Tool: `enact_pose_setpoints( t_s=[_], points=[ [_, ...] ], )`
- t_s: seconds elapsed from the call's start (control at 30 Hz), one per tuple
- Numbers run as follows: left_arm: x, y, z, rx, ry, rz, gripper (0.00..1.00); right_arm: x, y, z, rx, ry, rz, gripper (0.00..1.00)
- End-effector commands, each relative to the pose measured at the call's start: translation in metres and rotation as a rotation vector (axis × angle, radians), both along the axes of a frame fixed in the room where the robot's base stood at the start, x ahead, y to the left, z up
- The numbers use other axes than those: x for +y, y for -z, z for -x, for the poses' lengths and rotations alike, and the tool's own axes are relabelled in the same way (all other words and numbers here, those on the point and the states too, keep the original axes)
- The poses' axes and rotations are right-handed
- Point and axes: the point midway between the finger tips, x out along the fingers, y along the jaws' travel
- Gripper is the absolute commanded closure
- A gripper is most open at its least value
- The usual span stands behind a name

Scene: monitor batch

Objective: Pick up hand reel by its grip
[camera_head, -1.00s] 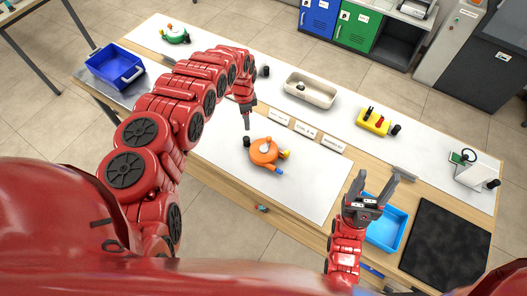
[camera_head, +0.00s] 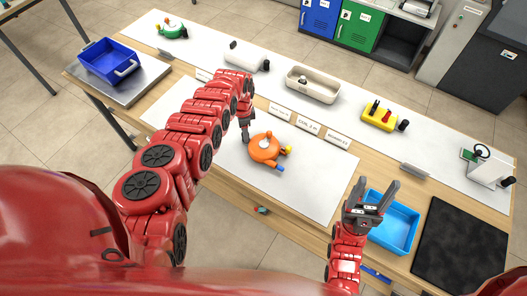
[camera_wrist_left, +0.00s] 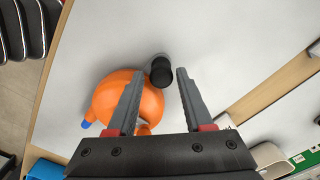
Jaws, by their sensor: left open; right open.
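The hand reel (camera_head: 265,149) is orange and lies on the white mat in the middle of the table, with yellow and blue parts at its right side. In the left wrist view the orange reel (camera_wrist_left: 113,98) lies at the left, partly behind a finger. Its black grip (camera_wrist_left: 161,71) shows between the two fingers, apart from both. My left gripper (camera_head: 246,137) points down beside the reel's left end and hides the grip in the head view. It is open and empty (camera_wrist_left: 158,98).
A light blue tray (camera_head: 412,222) and a black mat (camera_head: 450,255) lie at the right. White label cards (camera_head: 308,127) stand behind the reel. A beige tray (camera_head: 296,86), a yellow item (camera_head: 376,119) and a blue bin (camera_head: 88,59) sit further back. The white mat's front is clear.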

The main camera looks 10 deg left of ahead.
Motion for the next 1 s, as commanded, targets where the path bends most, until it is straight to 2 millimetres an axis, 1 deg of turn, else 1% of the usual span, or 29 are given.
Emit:
enact_pose_setpoints(
  t_s=[0.03, 0.1, 0.37, 0.47, 0.6, 0.67, 1.0],
  points=[
    [-0.0006, 0.0162, -0.0004, -0.001, 0.001, 0.001, 0.49, 0.0, 0.0158, 0.0, 0.0, 0.0, 0.0, 0.38],
    [-0.0006, 0.0221, -0.0008, -0.002, 0.001, 0.0, 0.49, 0.0, 0.0216, 0.0, 0.0, 0.0, 0.0, 0.38],
    [-0.0005, 0.0203, -0.0012, -0.003, 0.001, 0.0, 0.49, 0.0, 0.0199, 0.0, 0.0, 0.0, 0.0, 0.38],
    [-0.0004, 0.0203, -0.0011, -0.003, 0.001, 0.0, 0.65, 0.0, 0.0199, 0.0, 0.0, 0.0, 0.0, 0.38],
    [-0.0003, 0.0204, -0.0011, -0.003, 0.001, 0.0, 0.9, 0.0, 0.0199, 0.0, 0.0, 0.0, 0.0, 0.38],
    [-0.0003, 0.0205, -0.0011, -0.003, 0.001, 0.0, 1.0, 0.0, 0.02, 0.0, 0.0, 0.0, 0.0, 0.38],
    [-0.0003, 0.0207, -0.0009, -0.002, 0.0, 0.0, 1.0, 0.0, 0.02, -0.0001, 0.0, 0.0, 0.0, 0.38]
  ],
)
